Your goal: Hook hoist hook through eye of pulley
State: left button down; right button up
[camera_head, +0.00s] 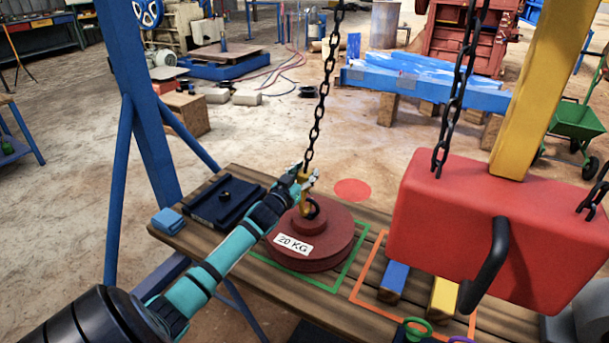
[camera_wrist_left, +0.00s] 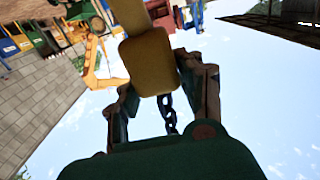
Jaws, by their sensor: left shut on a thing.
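The pulley (camera_head: 325,243) is a dark red round block marked 20 KG, lying flat on the wooden bench. A small dark eye (camera_head: 313,208) stands on its top. The yellow hoist hook hangs at the end of a dark chain (camera_head: 316,125), just above and beside the eye. My left gripper (camera_head: 305,181) is shut on the hoist hook. In the left wrist view the yellow hook body (camera_wrist_left: 150,65) sits between its fingers, with the chain (camera_wrist_left: 170,113) behind. I cannot tell whether the hook tip passes through the eye. My right gripper is out of view.
A large red block (camera_head: 440,215) with a black handle hangs from chains at the right. A dark blue flat part (camera_head: 226,202) lies left of the pulley. Green (camera_head: 295,277) and orange (camera_head: 372,262) outlines mark the bench. A blue post (camera_head: 145,110) stands at the left.

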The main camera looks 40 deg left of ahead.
pick_arm(q)
jog(key=shift+w+r, duration=0.1)
jog(key=shift+r, duration=0.15)
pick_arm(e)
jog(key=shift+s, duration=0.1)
pick_arm(q)
jog(key=shift+w+a+r+p, duration=0.1)
jog(key=shift+w+r+p, duration=0.35)
jog(key=shift+r+p, duration=0.2)
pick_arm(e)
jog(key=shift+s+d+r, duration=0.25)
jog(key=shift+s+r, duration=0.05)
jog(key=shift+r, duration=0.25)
pick_arm(q)
jog(key=shift+r, duration=0.15)
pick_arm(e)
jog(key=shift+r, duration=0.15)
pick_arm(q)
jog(key=c, duration=0.8)
grip_release()
jog(key=shift+o, duration=0.3)
jog(key=shift+s+f, duration=0.1)
jog(key=shift+f, duration=0.1)
jog(key=v, duration=0.7)
jog(key=shift+s, duration=0.4)
